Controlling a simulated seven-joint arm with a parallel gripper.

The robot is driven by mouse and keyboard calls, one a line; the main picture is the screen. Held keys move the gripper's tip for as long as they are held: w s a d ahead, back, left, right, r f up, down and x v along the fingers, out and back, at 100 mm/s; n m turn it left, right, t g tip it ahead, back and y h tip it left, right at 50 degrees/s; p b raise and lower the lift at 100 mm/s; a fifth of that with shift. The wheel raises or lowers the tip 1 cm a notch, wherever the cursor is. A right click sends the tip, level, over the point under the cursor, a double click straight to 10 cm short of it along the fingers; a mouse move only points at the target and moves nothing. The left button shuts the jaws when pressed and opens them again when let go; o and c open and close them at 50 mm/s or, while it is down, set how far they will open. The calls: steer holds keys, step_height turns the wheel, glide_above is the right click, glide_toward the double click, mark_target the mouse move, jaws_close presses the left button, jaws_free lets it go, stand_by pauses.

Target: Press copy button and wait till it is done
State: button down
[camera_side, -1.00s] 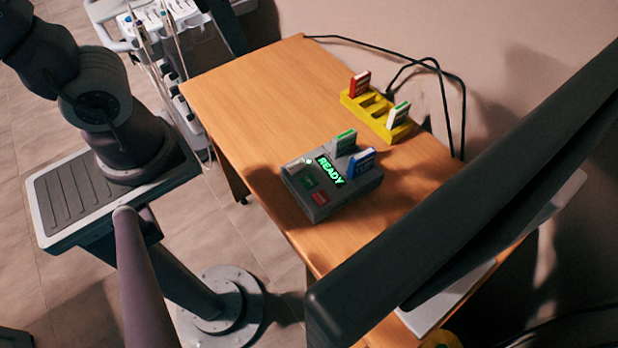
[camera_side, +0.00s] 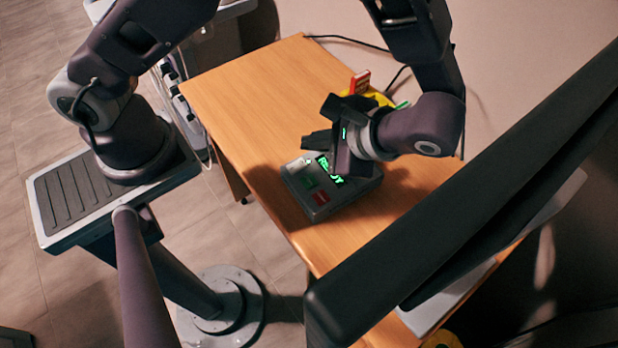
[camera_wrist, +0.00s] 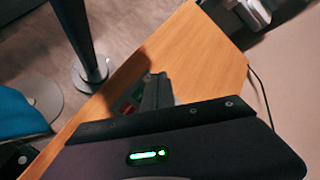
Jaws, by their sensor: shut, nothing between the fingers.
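The grey copier box (camera_side: 345,204) stands on the wooden table, with a green button (camera_side: 308,182) and a red button (camera_side: 321,198) on its front top. Its lit green screen (camera_side: 336,179) is partly covered by my gripper; only part of the word shows. My gripper (camera_side: 306,141) is shut and empty, above the back left part of the box, apart from the buttons in the side view. In the wrist view my shut fingers (camera_wrist: 155,82) hide much of the box; a red patch of it (camera_wrist: 131,108) shows beside them. The cartridges in the box are hidden.
A yellow rack (camera_side: 378,97) with a red cartridge (camera_side: 360,82) stands behind my gripper, partly hidden. The wooden table (camera_side: 250,105) is clear on the left. Black cables (camera_side: 345,40) run along the wall side. A dark bar (camera_side: 460,210) crosses the right foreground.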

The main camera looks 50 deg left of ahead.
mark_target(312, 183)
steer(key=shift+f, duration=4.4)
steer(key=shift+f, duration=0.4)
steer(key=shift+f, duration=0.4)
steer(key=shift+r, duration=0.8)
steer(key=shift+r, duration=2.55)
